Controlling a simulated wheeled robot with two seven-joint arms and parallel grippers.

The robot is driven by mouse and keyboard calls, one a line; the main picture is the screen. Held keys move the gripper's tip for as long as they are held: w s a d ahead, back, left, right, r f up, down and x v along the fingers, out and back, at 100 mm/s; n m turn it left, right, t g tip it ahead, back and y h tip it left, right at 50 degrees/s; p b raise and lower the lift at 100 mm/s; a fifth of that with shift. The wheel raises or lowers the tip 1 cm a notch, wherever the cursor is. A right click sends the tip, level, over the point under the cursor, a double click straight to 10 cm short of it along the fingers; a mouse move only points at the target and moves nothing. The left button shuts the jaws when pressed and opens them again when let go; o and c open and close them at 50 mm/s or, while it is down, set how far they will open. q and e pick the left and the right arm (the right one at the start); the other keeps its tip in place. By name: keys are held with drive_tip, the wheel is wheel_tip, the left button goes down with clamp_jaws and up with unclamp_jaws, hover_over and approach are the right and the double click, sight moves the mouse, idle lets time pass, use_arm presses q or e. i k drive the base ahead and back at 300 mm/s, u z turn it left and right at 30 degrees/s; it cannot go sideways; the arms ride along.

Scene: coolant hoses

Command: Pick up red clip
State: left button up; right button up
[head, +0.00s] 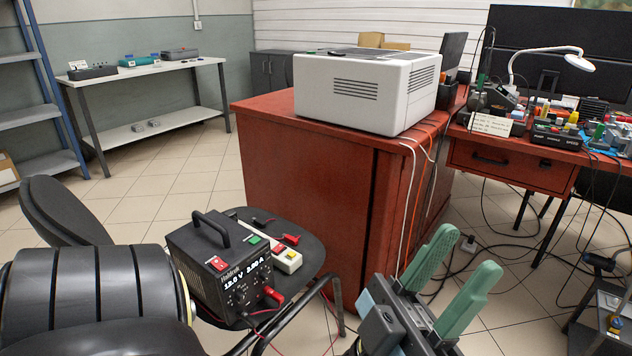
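A black power supply (222,265) with a lit display reading about 12.0 V stands on a black chair seat (308,262). A small red clip (291,239) lies on the seat just right of it, by a cream power strip (284,259). Another red piece (272,295), a plug or clip, is at the supply's front lower corner near a red lead. A black clip (263,222) lies behind. My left gripper (468,252), with green fingers, is open and empty, well to the right of the seat. My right gripper is out of view.
A red cabinet (300,160) with a white box-shaped device (365,90) on top stands behind the chair. A cluttered red workbench (510,165) is at right, with cables hanging to the floor. A white table (140,72) is at back left. Tiled floor is open at left.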

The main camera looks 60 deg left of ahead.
sight(288, 238)
drive_tip(key=u, duration=1)
drive_tip(key=k, duration=0.1)
drive_tip(key=z, duration=0.85)
drive_tip(key=i, duration=1.75)
drive_tip(key=u, duration=1.8)
drive_tip(key=i, duration=0.6)
drive_tip(key=u, duration=0.6)
